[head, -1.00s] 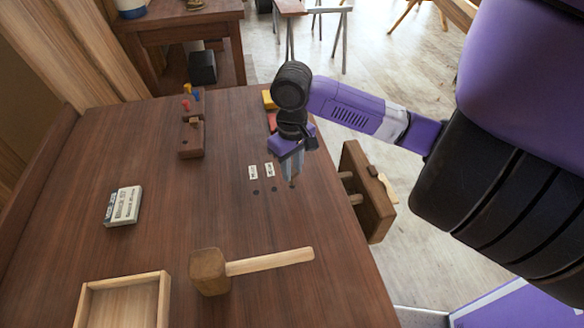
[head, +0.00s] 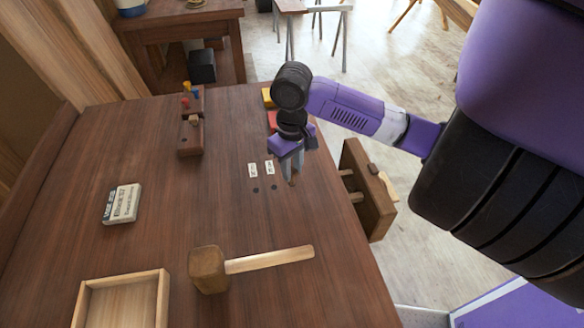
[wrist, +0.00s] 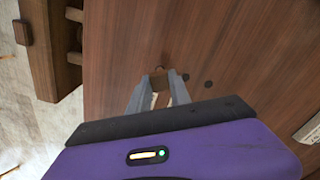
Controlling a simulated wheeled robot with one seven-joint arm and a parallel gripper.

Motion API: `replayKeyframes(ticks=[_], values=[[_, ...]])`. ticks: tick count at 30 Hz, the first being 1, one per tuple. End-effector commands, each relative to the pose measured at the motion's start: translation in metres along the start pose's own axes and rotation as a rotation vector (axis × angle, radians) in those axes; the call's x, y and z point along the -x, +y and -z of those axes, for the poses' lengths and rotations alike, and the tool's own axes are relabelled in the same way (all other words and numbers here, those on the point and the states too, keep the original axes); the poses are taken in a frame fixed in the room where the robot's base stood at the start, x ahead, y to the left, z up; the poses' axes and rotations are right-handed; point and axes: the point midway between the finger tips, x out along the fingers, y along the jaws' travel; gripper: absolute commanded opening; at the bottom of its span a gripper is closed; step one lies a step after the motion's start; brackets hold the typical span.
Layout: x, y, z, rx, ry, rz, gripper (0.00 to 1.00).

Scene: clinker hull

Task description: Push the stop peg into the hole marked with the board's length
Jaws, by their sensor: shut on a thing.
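My gripper (head: 291,180) is shut on a small wooden stop peg (wrist: 160,98), which shows between the fingers in the wrist view. The fingers point down over the bench top, right beside two dark holes. These are the left hole (head: 255,190) and the right hole (head: 274,187); two holes also show right of the fingertips in the wrist view (wrist: 208,84). Small white labels, a left one (head: 252,170) and a right one (head: 269,167), lie behind them, too small to read. Whether another hole lies under the peg, I cannot tell.
A mallet (head: 208,270) and a shallow wooden tray (head: 82,305) are at the front. A printed block (head: 122,204) lies at left. A wooden holder (head: 190,138) with coloured pegs stands behind. A vise (head: 366,195) juts from the right edge. The middle of the bench (head: 180,215) is clear.

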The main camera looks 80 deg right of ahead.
Motion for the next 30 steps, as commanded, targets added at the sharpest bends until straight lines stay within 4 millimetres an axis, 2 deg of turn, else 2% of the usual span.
replayKeyframes(ticks=[20, 21, 24, 30], values=[[-0.013, 0.000, 0.000, -0.001, -0.001, 0.000, 0.00], [-0.013, 0.000, 0.000, -0.001, -0.001, 0.000, 0.32], [-0.013, 0.000, 0.000, -0.001, -0.001, 0.000, 0.50], [-0.013, 0.000, 0.000, -0.001, 0.000, 0.000, 0.50]])
